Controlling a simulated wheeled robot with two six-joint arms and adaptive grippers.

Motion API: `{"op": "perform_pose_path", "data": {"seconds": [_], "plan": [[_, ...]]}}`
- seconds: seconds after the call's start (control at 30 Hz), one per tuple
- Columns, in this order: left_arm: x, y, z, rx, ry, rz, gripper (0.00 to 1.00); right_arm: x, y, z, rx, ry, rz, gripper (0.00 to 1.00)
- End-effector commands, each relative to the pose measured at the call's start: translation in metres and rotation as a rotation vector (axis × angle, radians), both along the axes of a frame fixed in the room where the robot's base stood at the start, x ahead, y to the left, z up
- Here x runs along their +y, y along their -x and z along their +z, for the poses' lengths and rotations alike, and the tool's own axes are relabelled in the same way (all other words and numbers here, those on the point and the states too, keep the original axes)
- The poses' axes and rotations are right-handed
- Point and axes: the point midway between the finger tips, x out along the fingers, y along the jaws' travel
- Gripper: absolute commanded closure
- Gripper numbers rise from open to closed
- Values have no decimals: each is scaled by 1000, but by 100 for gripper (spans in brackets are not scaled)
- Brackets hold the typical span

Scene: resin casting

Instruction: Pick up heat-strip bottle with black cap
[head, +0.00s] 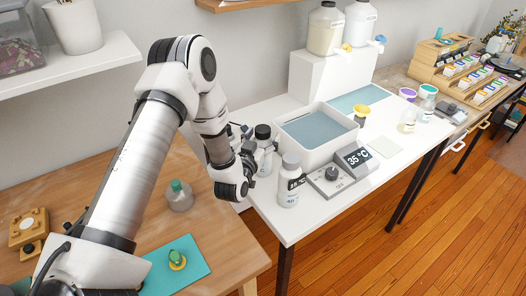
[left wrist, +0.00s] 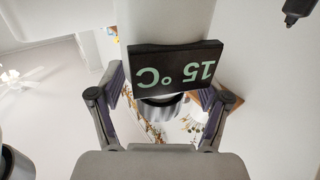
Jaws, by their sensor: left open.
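A pale bottle with a black cap (head: 263,131) stands on the white table, left of the water bath. My left gripper (head: 246,147) is beside it, with its open fingers pointing at it. In the left wrist view, which is upside down, a pale bottle (left wrist: 165,22) with a black strip reading 15 °C (left wrist: 178,68) fills the space between the open fingers (left wrist: 162,92). I cannot tell whether the fingers touch it. Its cap is partly hidden below the strip. My right gripper is not in view.
A second strip bottle (head: 289,186) with a grey cap stands close by, toward the front edge. The bath (head: 322,146), a dial unit (head: 331,180) and a 35 °C display (head: 356,157) stand to the right.

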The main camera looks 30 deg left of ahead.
Motion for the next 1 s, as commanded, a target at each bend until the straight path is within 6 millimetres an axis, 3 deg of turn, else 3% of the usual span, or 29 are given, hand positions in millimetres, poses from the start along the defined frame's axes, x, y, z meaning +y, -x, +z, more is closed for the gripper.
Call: {"op": "perform_pose_path", "data": {"seconds": [0.17, 0.3, 0.37, 0.4, 0.77, 0.87, 1.0], "plan": [[0, 0, -1, 1, 0, 0, 24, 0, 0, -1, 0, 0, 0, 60], [0, 0, -1, 1, 0, 0, 73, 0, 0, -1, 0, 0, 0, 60], [0, 0, -1, 1, 0, 0, 94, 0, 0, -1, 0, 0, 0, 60], [0, 0, -1, 1, 0, 0, 100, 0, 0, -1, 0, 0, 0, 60], [0, -1, 10, -3, 0, 0, 100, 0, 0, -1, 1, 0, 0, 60], [0, 0, 27, -5, 1, 1, 100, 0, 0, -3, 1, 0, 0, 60], [0, -1, 64, -9, 2, 1, 100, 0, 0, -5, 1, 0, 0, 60]]}}
